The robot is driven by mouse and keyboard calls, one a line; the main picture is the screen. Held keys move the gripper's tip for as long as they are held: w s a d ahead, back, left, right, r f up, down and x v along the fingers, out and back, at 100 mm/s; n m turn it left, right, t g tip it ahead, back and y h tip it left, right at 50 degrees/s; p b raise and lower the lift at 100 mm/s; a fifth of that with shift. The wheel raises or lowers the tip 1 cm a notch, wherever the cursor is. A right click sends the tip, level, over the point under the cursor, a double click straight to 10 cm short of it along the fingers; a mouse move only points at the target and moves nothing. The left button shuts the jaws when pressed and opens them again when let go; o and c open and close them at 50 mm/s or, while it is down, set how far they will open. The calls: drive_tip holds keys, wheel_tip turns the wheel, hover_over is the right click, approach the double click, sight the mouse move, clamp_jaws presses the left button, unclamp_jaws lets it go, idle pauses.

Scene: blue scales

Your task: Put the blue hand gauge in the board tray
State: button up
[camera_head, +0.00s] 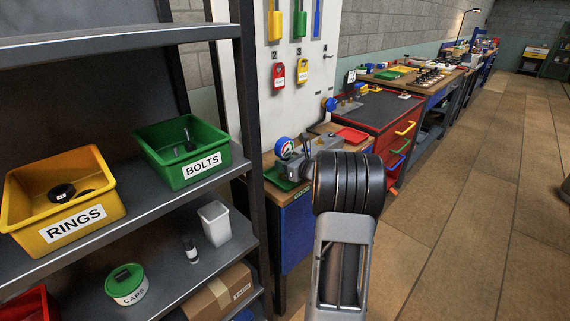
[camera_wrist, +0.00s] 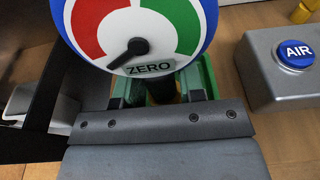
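The blue hand gauge (camera_head: 284,147) has a round dial with red, white and green parts. It fills the top of the wrist view (camera_wrist: 137,25), face towards the camera, needle near the word ZERO. My gripper (camera_wrist: 163,92) is at its lower end, with one finger on each side of a dark handle. The dial hides part of the fingers, so I cannot tell whether they press on the handle. In the head view my gripper (camera_head: 299,163) is partly hidden by my arm. A green tray (camera_head: 273,178) lies on the bench below the gauge. No tray is labelled as the board tray.
A grey box with a blue AIR button (camera_wrist: 296,53) stands right of the gauge. A red tray (camera_head: 352,136) lies farther back. A white tool board (camera_head: 258,98) rises behind the bench. A shelf with labelled bins (camera_head: 187,166) stands at left. The floor at right is mostly clear.

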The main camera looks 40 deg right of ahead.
drive_tip(key=shift+o, duration=1.4)
drive_tip(key=shift+r, duration=0.25)
drive_tip(key=v, duration=1.2)
drive_tip(key=shift+p, duration=0.3)
